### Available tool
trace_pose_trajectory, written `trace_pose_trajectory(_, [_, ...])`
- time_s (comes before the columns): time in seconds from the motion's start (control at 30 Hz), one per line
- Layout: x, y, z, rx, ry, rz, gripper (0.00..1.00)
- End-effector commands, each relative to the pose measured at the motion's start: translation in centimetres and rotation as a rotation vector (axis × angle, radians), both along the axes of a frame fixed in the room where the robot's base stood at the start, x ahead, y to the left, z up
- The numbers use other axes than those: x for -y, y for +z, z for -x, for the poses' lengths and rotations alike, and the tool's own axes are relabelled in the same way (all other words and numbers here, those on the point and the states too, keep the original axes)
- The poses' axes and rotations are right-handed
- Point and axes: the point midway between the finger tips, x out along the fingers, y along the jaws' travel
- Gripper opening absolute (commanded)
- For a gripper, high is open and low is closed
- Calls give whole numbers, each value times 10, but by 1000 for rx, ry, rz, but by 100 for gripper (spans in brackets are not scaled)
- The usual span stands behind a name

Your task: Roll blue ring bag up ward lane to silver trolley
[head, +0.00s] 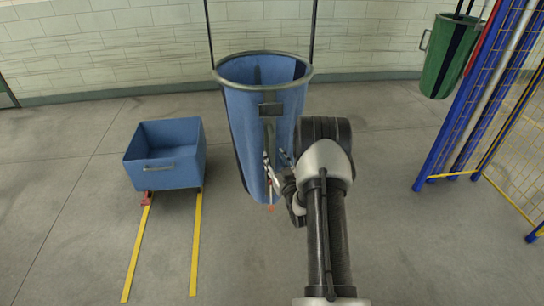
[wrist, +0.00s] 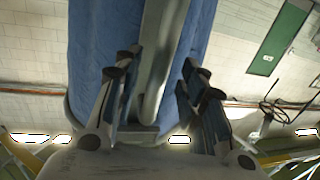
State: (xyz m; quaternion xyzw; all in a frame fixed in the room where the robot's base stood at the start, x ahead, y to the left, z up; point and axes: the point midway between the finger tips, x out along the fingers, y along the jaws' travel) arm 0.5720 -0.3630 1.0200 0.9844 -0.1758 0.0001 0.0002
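The blue ring bag (head: 245,120) hangs upright from dark straps in the middle of the head view, with a grey metal ring (head: 220,76) around its open top. A grey upright bar (head: 270,135) runs down its front below a dark plate. My gripper (head: 277,157) is at the front of the bag, low on this bar. In the wrist view my gripper (wrist: 160,70) is open, its fingers on either side of the grey bar (wrist: 153,85), with a gap visible at the right finger. No silver trolley can be made out.
A blue box (head: 165,170) with a front handle stands left of the bag, by two yellow floor strips (head: 138,250). A green bag (head: 447,58) hangs at upper right, near blue posts (head: 468,95) with yellow mesh. The floor between the bag and posts is clear.

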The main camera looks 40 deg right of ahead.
Motion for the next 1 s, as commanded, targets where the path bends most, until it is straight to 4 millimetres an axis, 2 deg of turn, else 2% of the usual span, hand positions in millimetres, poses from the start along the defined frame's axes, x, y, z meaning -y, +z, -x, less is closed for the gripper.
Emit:
trace_pose_trajectory(0.1, [6,-1,-16,1,1,0,38])
trace_pose_trajectory(0.2, [9,0,-24,0,0,0,38])
trace_pose_trajectory(0.57, [11,0,-29,0,-1,0,38])
trace_pose_trajectory(1.0, [11,0,-29,-1,0,0,9])
